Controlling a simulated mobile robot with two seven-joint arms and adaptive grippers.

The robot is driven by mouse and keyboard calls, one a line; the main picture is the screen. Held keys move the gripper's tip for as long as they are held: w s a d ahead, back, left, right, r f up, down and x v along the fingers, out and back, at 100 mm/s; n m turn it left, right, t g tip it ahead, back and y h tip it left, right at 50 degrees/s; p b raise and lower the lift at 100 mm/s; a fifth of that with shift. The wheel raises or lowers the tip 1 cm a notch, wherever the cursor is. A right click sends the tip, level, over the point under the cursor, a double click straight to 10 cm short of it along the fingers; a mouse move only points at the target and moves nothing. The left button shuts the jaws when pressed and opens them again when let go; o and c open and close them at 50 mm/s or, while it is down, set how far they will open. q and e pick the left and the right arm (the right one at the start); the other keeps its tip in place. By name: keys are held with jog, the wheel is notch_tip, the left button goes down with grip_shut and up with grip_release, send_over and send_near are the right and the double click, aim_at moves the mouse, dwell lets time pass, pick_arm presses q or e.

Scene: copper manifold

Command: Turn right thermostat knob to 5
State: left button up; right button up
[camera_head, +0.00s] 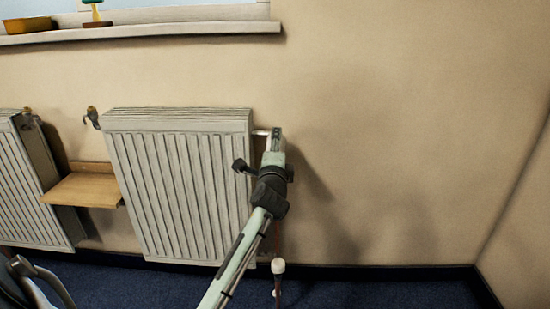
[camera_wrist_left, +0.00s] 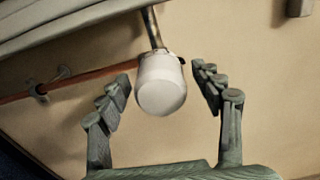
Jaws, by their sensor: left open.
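The right thermostat knob (camera_wrist_left: 162,84) is a white rounded cap on a short metal stem in the left wrist view. No numbers on it can be read. My left gripper (camera_wrist_left: 165,85) is open, with one finger on each side of the knob. A gap shows on the left side; the right finger is close, and I cannot tell if it touches. In the head view my left gripper (camera_head: 276,134) is at the upper right corner of the right radiator (camera_head: 180,185), beside its short pipe (camera_head: 261,132), and hides the knob. My right gripper is not in view.
A copper pipe (camera_wrist_left: 72,80) with a wall clamp (camera_wrist_left: 40,90) runs near the knob. A second radiator (camera_head: 30,185) and a wooden shelf (camera_head: 85,188) are at left. A windowsill (camera_head: 140,34) runs above. The wall to the right is clear.

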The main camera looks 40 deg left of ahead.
pick_arm(q)
jog(key=v, duration=1)
jog(key=shift+s, duration=0.25)
jog(key=shift+d, duration=0.15)
